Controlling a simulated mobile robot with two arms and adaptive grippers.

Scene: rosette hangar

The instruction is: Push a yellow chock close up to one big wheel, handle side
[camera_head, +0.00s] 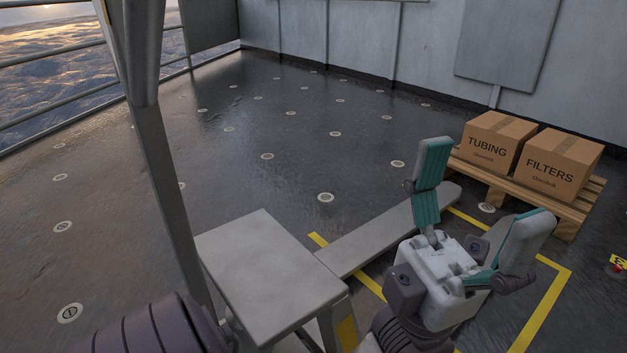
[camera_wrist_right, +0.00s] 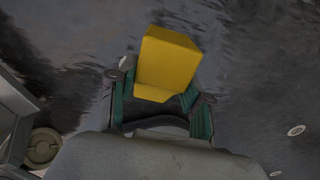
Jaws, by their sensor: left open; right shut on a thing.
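The yellow chock (camera_wrist_right: 168,62) shows in the right wrist view as a plain yellow block with a slanted face. My right gripper (camera_wrist_right: 163,92) is shut on it, with a green-padded finger on each side; its lower end is partly hidden between the fingers. Its handle cannot be made out. Dark floor lies behind it. My left gripper (camera_head: 484,190) is at the lower right of the head view, with its green-padded fingers spread wide and nothing between them. No big wheel can be made out in either view.
Cardboard boxes marked TUBING (camera_head: 490,142) and FILTERS (camera_head: 556,168) stand on a wooden pallet (camera_head: 586,205) at the right. A grey flat-topped stand (camera_head: 268,262) is at the lower middle. Yellow lines (camera_head: 540,308) mark the floor near my left gripper. The dark studded floor beyond is open.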

